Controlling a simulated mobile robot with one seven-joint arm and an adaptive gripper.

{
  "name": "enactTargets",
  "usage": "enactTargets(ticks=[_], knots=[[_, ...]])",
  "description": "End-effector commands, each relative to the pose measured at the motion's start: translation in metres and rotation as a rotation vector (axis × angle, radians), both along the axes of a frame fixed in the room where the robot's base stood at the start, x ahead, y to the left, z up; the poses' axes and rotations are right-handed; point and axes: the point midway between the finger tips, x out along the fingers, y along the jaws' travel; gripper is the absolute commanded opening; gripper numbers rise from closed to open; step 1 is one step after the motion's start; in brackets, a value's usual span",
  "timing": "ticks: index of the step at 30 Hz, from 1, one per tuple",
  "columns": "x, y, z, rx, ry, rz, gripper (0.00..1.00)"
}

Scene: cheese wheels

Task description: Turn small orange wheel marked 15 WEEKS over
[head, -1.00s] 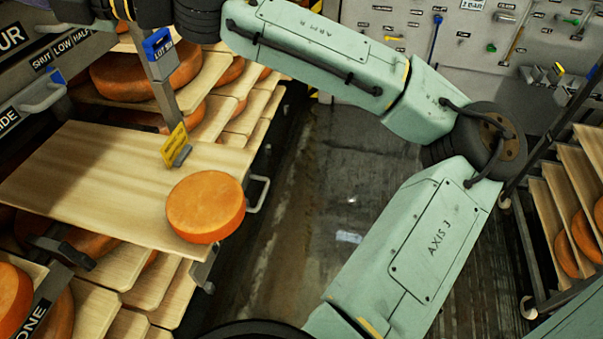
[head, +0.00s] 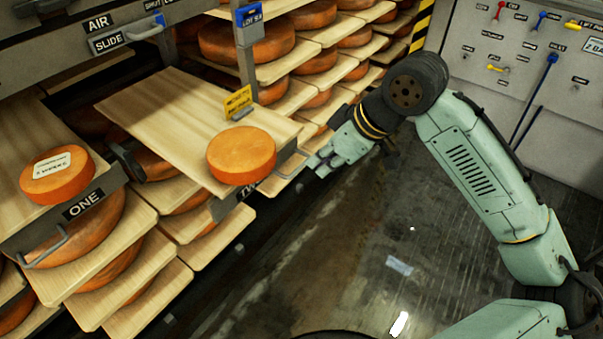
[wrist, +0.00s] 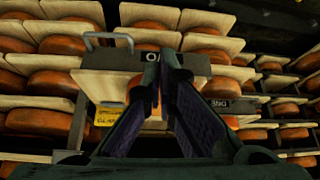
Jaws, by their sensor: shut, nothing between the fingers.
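A small orange wheel (head: 58,177) with a white label lies flat on the board marked ONE at the left in the head view. The label's lettering is too small to read surely. A second small orange wheel (head: 242,155), with no label on its visible faces, lies flat near the front edge of the pulled-out board marked TWO (head: 165,115). My gripper (head: 312,167) is shut and empty, just right of that wheel by the board's front handle, apart from the wheel. In the wrist view my shut fingers (wrist: 166,62) hide part of the board's front and the wheel behind.
Racks of large wheels fill the back and lower left.

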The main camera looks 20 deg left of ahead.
Motion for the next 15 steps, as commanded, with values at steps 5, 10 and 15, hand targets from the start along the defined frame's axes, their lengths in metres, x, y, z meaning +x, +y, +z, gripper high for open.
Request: enactTargets(ticks=[5, 10, 15], knots=[[0.002, 0.012, -0.02, -0.002, 0.003, 0.002, 0.0], [0.007, 0.03, -0.051, -0.002, 0.002, 0.001, 0.0], [0.011, 0.048, -0.081, -0.001, 0.001, 0.001, 0.0]])
